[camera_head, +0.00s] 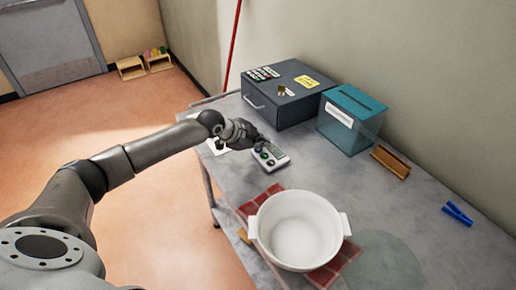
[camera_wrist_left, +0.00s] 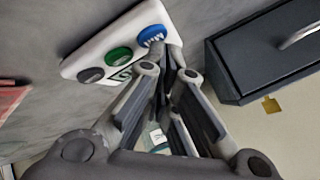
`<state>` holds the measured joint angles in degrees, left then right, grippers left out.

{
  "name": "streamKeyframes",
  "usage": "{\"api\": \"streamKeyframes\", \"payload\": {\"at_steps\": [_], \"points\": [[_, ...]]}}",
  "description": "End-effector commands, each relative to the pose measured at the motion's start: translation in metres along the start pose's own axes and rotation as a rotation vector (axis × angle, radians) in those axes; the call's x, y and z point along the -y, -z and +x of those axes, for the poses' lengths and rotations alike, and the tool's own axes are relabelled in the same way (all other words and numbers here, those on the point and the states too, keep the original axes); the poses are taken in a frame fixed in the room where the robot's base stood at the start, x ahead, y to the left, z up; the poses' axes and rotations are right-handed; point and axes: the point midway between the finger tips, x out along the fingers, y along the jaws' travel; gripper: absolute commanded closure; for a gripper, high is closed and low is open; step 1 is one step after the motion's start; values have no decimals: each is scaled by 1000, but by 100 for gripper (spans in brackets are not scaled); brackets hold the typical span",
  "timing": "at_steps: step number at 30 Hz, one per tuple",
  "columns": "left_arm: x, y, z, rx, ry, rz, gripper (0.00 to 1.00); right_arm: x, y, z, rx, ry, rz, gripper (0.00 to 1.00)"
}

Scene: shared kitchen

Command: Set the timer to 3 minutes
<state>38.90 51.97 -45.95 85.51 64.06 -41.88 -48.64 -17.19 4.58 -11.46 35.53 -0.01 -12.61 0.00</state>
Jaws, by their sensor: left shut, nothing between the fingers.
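The timer (camera_head: 272,156) is a small white device with a display and round buttons, lying on the grey table. In the left wrist view it shows a blue button with white lettering (camera_wrist_left: 152,35), a green button (camera_wrist_left: 118,56) and a dark button (camera_wrist_left: 91,74). My left gripper (camera_head: 259,142) is shut and empty, at the timer's far-left end. In the left wrist view its fingertips (camera_wrist_left: 173,58) are close beside the blue button; I cannot tell whether they touch it. The fingers hide part of the timer's face. My right gripper is not in view.
A dark cash box (camera_head: 288,107) stands behind the timer, with a teal clear-sided box (camera_head: 345,130) to its right. A white pot (camera_head: 298,232) on a red cloth (camera_head: 328,275) stands nearer. A wooden holder (camera_head: 390,163) and blue clip (camera_head: 457,214) lie right. White paper (camera_head: 217,147) lies left of the timer.

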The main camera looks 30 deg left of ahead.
Motion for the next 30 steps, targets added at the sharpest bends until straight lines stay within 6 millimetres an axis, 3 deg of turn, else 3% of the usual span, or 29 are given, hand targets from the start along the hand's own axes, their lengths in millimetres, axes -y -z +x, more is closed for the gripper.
{"api": "streamKeyframes", "payload": {"at_steps": [6,19,30], "points": [[7,8,-10,-1,0,0,100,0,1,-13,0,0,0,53],[9,9,-12,-1,0,0,100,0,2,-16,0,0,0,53],[27,28,-38,0,0,0,100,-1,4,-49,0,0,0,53]]}}
